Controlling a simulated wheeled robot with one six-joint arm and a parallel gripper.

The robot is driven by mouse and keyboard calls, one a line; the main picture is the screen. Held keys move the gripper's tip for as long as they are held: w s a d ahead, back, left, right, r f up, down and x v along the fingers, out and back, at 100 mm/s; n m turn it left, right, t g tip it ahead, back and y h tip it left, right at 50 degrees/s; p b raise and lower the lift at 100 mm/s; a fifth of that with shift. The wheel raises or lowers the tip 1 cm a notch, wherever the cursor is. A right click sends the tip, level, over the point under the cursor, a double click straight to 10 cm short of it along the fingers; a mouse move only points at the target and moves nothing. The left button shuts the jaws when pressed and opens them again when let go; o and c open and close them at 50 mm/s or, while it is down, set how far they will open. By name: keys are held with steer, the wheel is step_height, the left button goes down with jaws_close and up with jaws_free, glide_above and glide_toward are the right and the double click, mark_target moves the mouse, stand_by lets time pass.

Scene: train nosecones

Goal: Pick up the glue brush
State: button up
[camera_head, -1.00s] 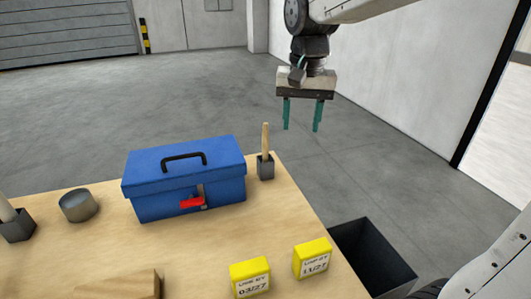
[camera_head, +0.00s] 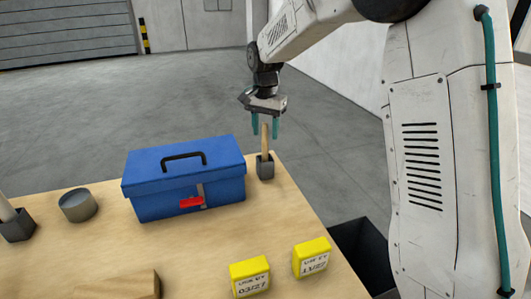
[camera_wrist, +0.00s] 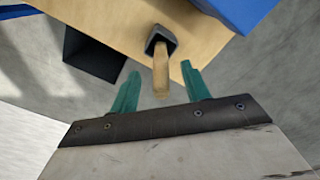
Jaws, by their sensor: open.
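The glue brush (camera_head: 265,141) stands upright with its wooden handle up in a small dark holder (camera_head: 265,168) at the table's back right corner. Its bristles are hidden in the holder. My gripper (camera_head: 265,131) is open, with its two teal fingers around the top of the handle in the head view. In the wrist view, the handle (camera_wrist: 161,78) points into the gap between the open fingers (camera_wrist: 160,84), and the holder (camera_wrist: 160,42) lies beyond. I cannot tell whether either finger touches the handle.
A blue toolbox (camera_head: 184,178) with a red latch stands left of the holder. Two yellow labelled boxes (camera_head: 250,277) (camera_head: 311,258), a metal tin (camera_head: 78,205), a wooden block (camera_head: 120,285) and another dark holder (camera_head: 17,227) are on the table (camera_head: 215,240). A dark bin (camera_head: 362,250) stands at right.

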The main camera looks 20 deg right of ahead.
mark_target(265, 150)
steer(key=shift+f, duration=1.6)
jaws_close()
